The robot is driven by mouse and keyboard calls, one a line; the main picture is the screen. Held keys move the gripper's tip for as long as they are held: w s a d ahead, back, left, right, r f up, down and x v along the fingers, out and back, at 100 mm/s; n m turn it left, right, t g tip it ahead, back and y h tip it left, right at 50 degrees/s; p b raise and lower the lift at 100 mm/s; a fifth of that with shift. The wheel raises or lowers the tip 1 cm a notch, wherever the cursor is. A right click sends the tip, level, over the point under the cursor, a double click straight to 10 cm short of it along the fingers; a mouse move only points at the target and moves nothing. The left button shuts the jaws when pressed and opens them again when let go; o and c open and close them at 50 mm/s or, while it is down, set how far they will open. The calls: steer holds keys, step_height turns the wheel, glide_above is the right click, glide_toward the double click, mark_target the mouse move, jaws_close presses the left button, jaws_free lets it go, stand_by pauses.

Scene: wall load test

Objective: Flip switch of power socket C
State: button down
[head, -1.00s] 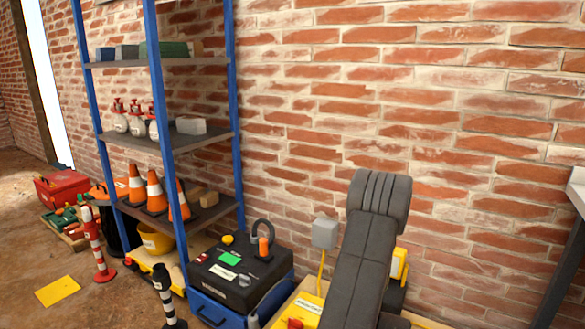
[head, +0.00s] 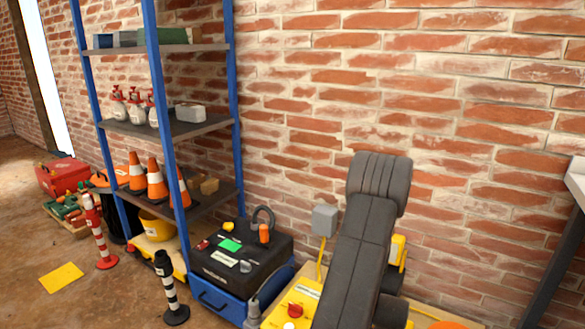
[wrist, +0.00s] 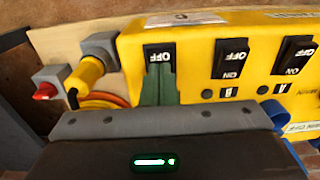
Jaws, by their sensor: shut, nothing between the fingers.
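The fingers hide that switch's lower end. In the head view my arm hides the gripper and the switches.
A yellow plug (wrist: 87,72) and a red-tipped grey fitting (wrist: 46,86) are left of the panel. In the head view, a yellow box with a red button (head: 294,310), a blue-and-black case (head: 240,262) and a shelf rack (head: 190,125) stand left of my arm along the brick wall.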

step_height(320, 180, up, 5)
steer(key=p, duration=0.3)
steer(key=shift+f, duration=0.1)
steer(key=shift+f, duration=0.15)
step_height(320, 180, down, 7)
steer(key=b, duration=0.5)
steer(key=shift+r, duration=0.2)
steer(key=shift+r, duration=0.1)
